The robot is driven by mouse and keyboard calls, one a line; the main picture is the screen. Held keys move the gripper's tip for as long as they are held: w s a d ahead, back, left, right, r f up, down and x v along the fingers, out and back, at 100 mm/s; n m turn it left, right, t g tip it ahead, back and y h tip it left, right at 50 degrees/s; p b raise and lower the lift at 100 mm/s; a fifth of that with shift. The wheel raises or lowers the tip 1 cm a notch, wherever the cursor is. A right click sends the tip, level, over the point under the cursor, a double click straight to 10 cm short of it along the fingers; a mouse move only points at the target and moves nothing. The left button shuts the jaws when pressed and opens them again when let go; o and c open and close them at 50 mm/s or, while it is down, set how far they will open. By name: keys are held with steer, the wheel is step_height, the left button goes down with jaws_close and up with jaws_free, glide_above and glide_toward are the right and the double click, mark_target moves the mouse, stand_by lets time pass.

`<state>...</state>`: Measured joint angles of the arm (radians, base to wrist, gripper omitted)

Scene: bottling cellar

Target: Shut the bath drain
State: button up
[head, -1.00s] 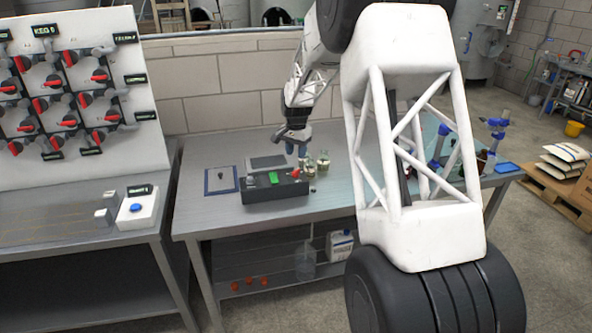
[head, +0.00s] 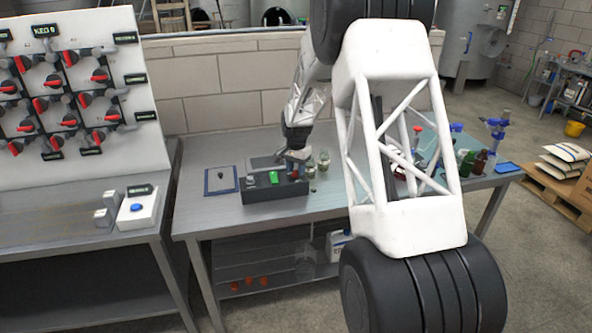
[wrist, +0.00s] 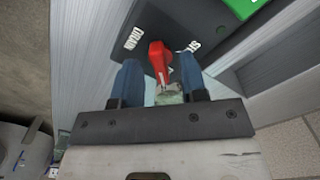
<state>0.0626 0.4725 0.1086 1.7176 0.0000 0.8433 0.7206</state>
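The bath (head: 262,194) is a dark box with a green display (head: 274,177), standing on the steel bench. Its red drain lever (wrist: 157,55) shows in the wrist view, with white lettering on both sides. The left lettering reads DRAIN (wrist: 133,37); the right lettering is partly hidden and I cannot read it. My gripper (wrist: 160,72) is at the bath's right end, its two blue fingers apart, one on each side of the lever. Gaps show between the fingers and the lever. In the head view my gripper (head: 297,163) mostly hides the lever.
Glass jars (head: 323,161) stand just behind and right of the bath. A dark-framed panel (head: 221,181) lies to its left. Bottles (head: 479,162) stand at the bench's right end. A white box with a blue button (head: 137,208) is on the left bench.

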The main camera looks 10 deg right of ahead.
steer(key=shift+f, duration=0.3)
jaws_close()
